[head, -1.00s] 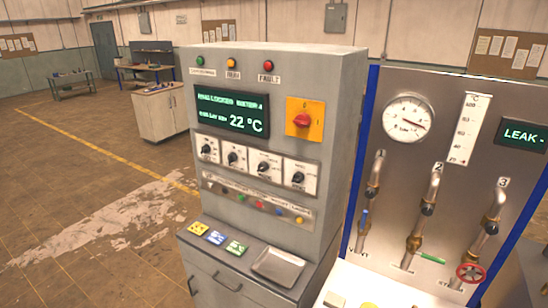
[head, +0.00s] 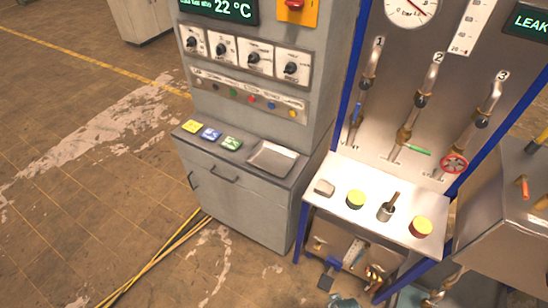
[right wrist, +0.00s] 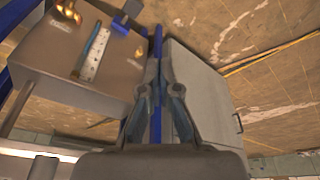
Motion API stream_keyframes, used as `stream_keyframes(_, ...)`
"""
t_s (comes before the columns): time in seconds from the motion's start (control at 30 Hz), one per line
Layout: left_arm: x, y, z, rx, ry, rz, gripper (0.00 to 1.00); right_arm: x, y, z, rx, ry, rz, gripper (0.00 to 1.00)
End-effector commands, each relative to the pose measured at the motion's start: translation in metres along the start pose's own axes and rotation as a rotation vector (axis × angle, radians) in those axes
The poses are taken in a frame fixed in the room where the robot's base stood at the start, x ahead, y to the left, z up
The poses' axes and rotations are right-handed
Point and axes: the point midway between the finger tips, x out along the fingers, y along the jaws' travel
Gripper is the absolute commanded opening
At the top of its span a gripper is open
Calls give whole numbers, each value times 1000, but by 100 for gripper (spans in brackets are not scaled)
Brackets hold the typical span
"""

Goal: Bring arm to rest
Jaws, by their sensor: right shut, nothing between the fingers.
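My right gripper (right wrist: 160,68) shows in the right wrist view, its two fingers shut together with nothing between them. Beyond its tips are a grey cabinet side (right wrist: 200,85), a blue frame post and the brown tiled floor. It appears clear of them, but the exact gap cannot be told. In the head view, small grey-blue parts at the bottom edge may be my own arm; too little shows to be sure. My left gripper is in neither view.
A grey control cabinet (head: 240,195) stands at centre in the head view. Yellow and black cables (head: 160,255) lie on the floor. Open floor is at left.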

Motion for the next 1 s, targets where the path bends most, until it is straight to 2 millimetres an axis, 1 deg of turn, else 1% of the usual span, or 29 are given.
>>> stream_keyframes(0.03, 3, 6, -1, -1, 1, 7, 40, 21, -2, 8, -1, -14, -1, 0)
stream_keyframes(0.07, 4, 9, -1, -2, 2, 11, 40, 33, -4, 12, -2, -19, -1, 0)
stream_keyframes(0.17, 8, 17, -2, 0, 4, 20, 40, 79, -8, 32, -6, -39, -3, 0)
stream_keyframes(0.2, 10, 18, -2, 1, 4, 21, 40, 100, -9, 44, -8, -49, -4, 0)
stream_keyframes(0.27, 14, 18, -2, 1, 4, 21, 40, 135, -12, 66, -11, -66, -5, 0)
stream_keyframes(0.3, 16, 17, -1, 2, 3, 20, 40, 157, -13, 84, -13, -78, -6, 0)
stream_keyframes(0.37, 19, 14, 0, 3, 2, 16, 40, 188, -15, 112, -17, -94, -8, 0)
stream_keyframes(0.4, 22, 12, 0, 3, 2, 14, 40, 206, -16, 133, -19, -104, -10, 0)
stream_keyframes(0.47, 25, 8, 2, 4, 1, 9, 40, 229, -16, 165, -23, -121, -12, 0)
stream_keyframes(0.5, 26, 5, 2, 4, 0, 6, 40, 241, -16, 185, -25, -131, -14, 0)
stream_keyframes(0.6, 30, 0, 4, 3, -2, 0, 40, 261, -15, 231, -30, -149, -16, 0)
stream_keyframes(0.7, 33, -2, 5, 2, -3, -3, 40, 270, -14, 266, -34, -164, -18, 0)
stream_keyframes(0.8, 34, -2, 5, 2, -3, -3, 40, 273, -14, 285, -36, -170, -19, 0)
stream_keyframes(0.83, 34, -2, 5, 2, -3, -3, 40, 274, -14, 288, -37, -171, -20, 0)
stream_keyframes(0.9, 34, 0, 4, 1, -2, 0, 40, 274, -14, 292, -37, -173, -19, 0)
stream_keyframes(1.0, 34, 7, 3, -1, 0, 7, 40, 273, -15, 293, -38, -172, -18, 0)
